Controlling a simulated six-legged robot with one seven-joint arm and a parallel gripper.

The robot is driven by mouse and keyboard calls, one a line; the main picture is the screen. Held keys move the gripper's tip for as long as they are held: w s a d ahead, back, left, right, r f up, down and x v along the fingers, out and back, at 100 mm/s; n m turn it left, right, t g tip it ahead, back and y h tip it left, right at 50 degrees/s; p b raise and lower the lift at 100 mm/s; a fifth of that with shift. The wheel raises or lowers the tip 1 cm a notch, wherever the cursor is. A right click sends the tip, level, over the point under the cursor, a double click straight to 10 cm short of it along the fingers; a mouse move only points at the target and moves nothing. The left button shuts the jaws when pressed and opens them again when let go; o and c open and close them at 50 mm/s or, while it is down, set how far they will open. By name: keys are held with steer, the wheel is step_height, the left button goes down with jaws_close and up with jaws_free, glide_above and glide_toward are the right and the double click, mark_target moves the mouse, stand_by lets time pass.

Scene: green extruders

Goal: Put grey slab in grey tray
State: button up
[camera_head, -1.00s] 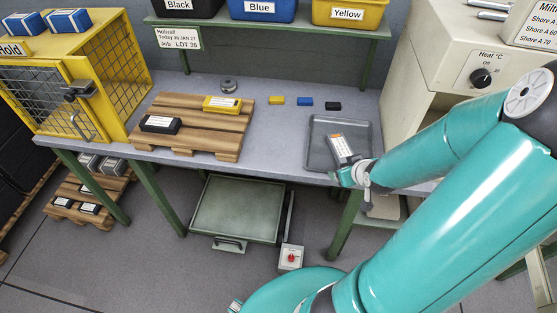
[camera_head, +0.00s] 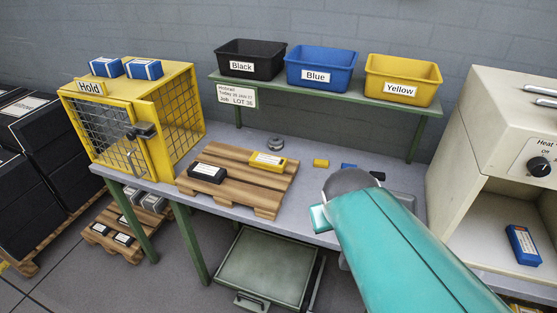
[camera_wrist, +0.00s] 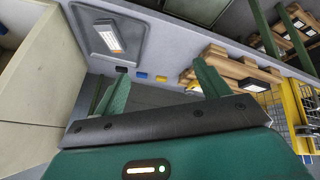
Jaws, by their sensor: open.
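The grey slab (camera_wrist: 108,36), with a white and orange label, lies flat inside the grey tray (camera_wrist: 137,25) in the wrist view. The slab is apart from my fingers. My gripper (camera_wrist: 161,74) is open, with two green fingers spread and nothing between them. In the head view my arm hides the slab and most of the tray; I cannot make out the fingertips there.
A wooden pallet board (camera_head: 222,190) holds a black block (camera_head: 207,172) and a yellow block (camera_head: 267,160). Small yellow (camera_head: 321,163) and blue (camera_head: 348,166) pieces lie on the bench. A beige oven (camera_head: 500,130) stands at right, a yellow cage (camera_head: 165,120) at left.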

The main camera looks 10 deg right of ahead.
steer(key=s+a+r+y, duration=0.2)
steer(key=s+a+r, duration=0.2)
steer(key=a, duration=0.3)
steer(key=shift+s+r+n+y, duration=0.25)
steer(key=shift+s+n+y, duration=0.05)
steer(key=shift+s+y, duration=0.1)
